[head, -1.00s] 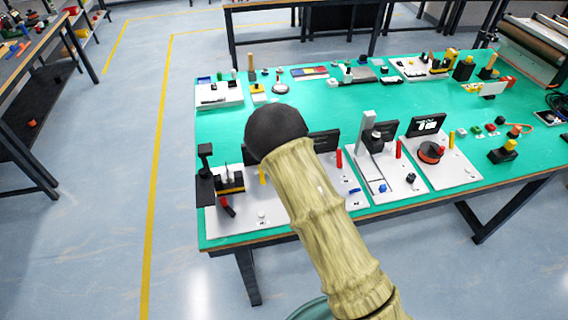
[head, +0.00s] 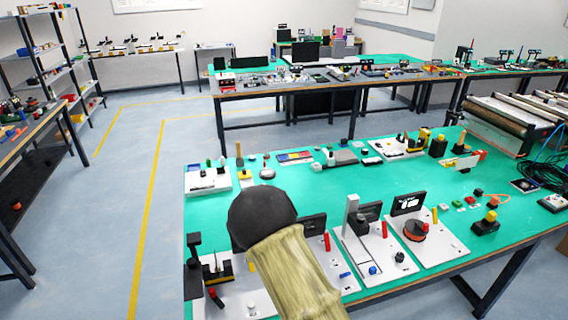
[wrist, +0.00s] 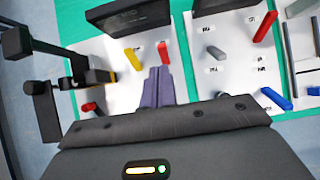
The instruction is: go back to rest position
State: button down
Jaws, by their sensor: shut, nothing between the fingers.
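My gripper (wrist: 159,74) shows in the wrist view with its two grey-purple fingers together and nothing between them. It points over a white board (wrist: 115,108) on the green table, beside a yellow peg (wrist: 133,59) and a red peg (wrist: 163,52). I cannot tell its exact height above the board. In the head view my arm, in a tan cover with a black rounded joint, reaches up from the bottom over the table's near edge. It hides part of the near boards, and the gripper fingers do not show there.
The green table (head: 310,188) carries white boards with black screens (head: 408,203), a red-and-black spool (head: 415,231) and pegs. A black post fixture (wrist: 40,90) stands close left of the gripper. Conveyor rollers (head: 497,122) are at right. The floor (head: 90,235) left of the table is clear.

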jog(key=s+d+r+m+h, duration=0.1)
jog(key=s+d+r+m, duration=0.35)
jog(key=d+m, duration=0.45)
jog(key=s+d+r+m+h, duration=0.25)
jog(key=d+r+m, duration=0.3)
jog(key=m, duration=0.45)
jog(key=s+d+r+m+g, duration=0.2)
jog(key=s+d+m, duration=0.1)
jog(key=s+m, duration=0.7)
jog(key=s+d+r+m+g+y, duration=0.1)
jog(key=s+d+r+m+g, duration=0.1)
jog(key=s+m, duration=0.8)
jog(key=shift+s+d+r+m, duration=0.3)
jog(key=shift+s+d+r, duration=0.15)
jog(key=shift+s+d, duration=0.4)
jog(key=shift+w, duration=0.1)
